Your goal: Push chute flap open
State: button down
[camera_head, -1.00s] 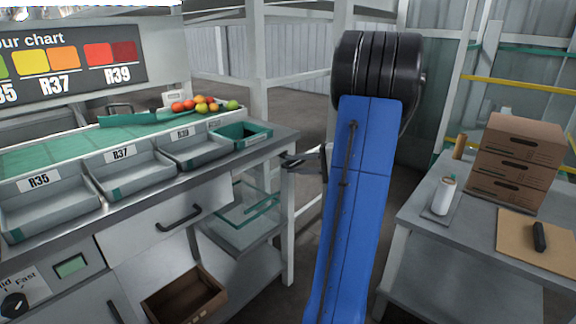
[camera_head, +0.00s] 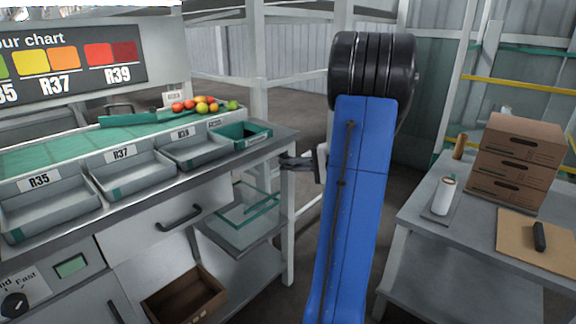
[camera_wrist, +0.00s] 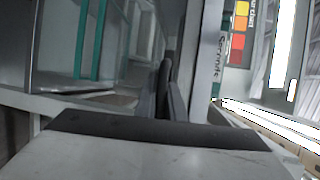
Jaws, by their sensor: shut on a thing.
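My gripper (camera_head: 284,162) is at the right end of the sorting bench (camera_head: 262,147), low beside its top edge and close to the front corner post. In the wrist view, my gripper (camera_wrist: 166,92) shows as narrow dark fingers close together, with the grey bench edge just to their right. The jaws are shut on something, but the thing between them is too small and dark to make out. I cannot pick out a chute flap with certainty in either view.
A green crate (camera_head: 257,131) and grey trays (camera_head: 127,183) line the bench front. Teal-edged clear panels (camera_head: 248,222) sit below. A brown open box (camera_head: 215,290) stands on the lower shelf. At right, a table (camera_head: 410,214) holds cardboard boxes (camera_head: 524,140) and a white bottle (camera_head: 444,199).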

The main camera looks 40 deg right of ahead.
jog(key=shift+w+f, duration=0.15)
jog(key=shift+f, duration=1.25)
jog(key=c, duration=1.8)
grip_release()
jog(key=shift+c, duration=0.2)
jog(key=v, duration=1.7)
